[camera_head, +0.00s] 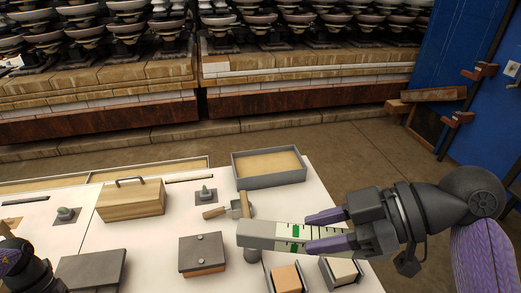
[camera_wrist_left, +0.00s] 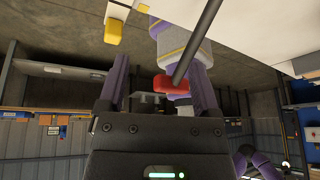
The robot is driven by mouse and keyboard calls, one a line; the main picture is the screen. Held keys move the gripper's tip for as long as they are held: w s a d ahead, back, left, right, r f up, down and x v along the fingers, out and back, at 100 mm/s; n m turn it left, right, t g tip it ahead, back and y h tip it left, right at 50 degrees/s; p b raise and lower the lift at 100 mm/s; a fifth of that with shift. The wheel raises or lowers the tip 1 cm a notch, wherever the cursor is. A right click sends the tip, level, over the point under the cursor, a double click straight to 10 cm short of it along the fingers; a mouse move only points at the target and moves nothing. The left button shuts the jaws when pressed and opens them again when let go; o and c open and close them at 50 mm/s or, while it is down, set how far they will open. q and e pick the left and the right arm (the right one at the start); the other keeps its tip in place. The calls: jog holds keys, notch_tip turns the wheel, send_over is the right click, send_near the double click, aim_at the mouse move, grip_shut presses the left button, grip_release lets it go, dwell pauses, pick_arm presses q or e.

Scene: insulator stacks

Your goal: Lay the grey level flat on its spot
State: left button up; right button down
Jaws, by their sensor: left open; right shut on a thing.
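The grey level (camera_head: 262,236), a long bar with pale faces and green marks, is held in my right gripper (camera_head: 312,233). Its purple fingers are shut on the level's right part, and the bar points left over the white table. I cannot tell whether it touches anything below. My left gripper (camera_wrist_left: 160,80) is open in the left wrist view, with purple fingers apart. A red piece and a dark rod show between or beyond the fingers; I cannot tell how near. The level's spot cannot be made out.
On the white table (camera_head: 150,238) stand a wooden box with a handle (camera_head: 132,201), a grey tray (camera_head: 268,168), a grey-topped box (camera_head: 202,254), a trowel-like tool (camera_head: 222,210) and small open boxes (camera_head: 341,270). A dark plate (camera_head: 92,270) lies at front left. Insulator stacks stand behind.

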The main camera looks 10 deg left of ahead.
pick_arm(q)
jog(key=w+d+r+m+h, duration=0.2)
jog(key=w+d+r+m, duration=0.35)
jog(key=w+d, duration=0.4)
jog(key=w+d+r+m+h, duration=0.1)
jog(key=w+d+r+m, duration=0.5)
jog(key=d, duration=0.6)
jog(key=m+t+y, duration=0.2)
jog(key=m+t, duration=0.1)
jog(key=m, duration=1.2)
send_near(296, 228)
jog(key=x, duration=1)
grip_shut()
grip_release()
